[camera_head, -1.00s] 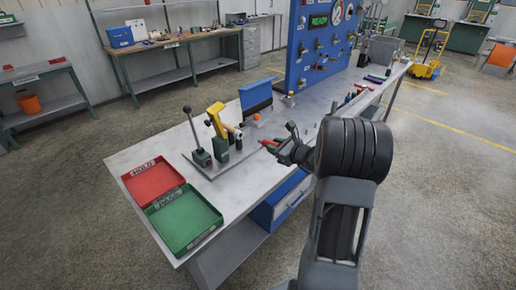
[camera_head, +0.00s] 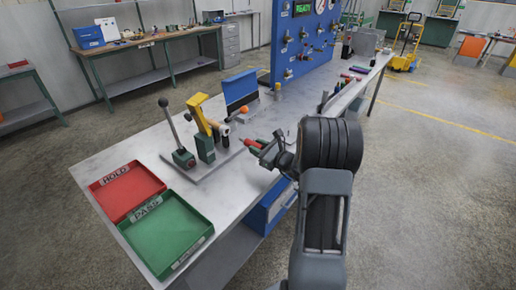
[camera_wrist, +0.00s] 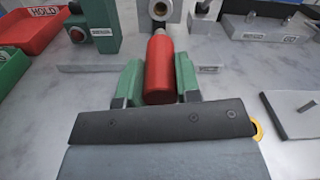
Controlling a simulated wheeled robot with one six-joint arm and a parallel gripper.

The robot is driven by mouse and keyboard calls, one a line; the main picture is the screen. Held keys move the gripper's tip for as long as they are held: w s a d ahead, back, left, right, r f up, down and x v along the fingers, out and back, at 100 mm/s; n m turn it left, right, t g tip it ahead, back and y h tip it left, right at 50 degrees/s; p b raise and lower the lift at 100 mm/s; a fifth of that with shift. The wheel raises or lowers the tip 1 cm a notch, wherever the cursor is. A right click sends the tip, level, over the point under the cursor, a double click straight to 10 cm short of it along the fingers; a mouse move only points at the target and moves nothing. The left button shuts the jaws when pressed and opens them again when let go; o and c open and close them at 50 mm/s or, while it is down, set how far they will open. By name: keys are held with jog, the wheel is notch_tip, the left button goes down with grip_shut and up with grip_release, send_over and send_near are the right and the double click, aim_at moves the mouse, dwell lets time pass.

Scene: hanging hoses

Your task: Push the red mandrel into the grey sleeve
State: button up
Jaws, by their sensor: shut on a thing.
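My gripper (camera_wrist: 158,84) is shut on the red mandrel (camera_wrist: 159,70), with one green finger on each side of it. The mandrel lies along the gripper, and its narrow pale tip points away from me. The grey sleeve (camera_wrist: 160,9) is a round ring straight ahead of the tip at the top edge of the wrist view, partly cut off. I cannot tell whether the tip touches it. In the head view, my gripper (camera_head: 264,149) and the red mandrel (camera_head: 248,142) are over the bench, right of the fixture with the yellow lever (camera_head: 199,112).
A red HOLD tray (camera_head: 125,190) and a green PASS tray (camera_head: 165,235) lie at the bench's near left. A black-knobbed lever (camera_head: 176,135) stands on the fixture plate. A blue panel (camera_head: 305,45) rises behind. A grey block (camera_wrist: 295,112) lies right of my gripper.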

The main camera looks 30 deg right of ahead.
aim_at(246, 141)
jog(key=shift+b+x, duration=1)
jog(key=shift+x, duration=1.85)
jog(key=shift+b, duration=0.45)
jog(key=shift+w+a, duration=0.25)
jog(key=shift+w, duration=0.2)
jog(key=shift+b, duration=0.75)
jog(key=shift+b+x, duration=0.85)
jog(key=shift+b, duration=0.1)
dwell(2.6)
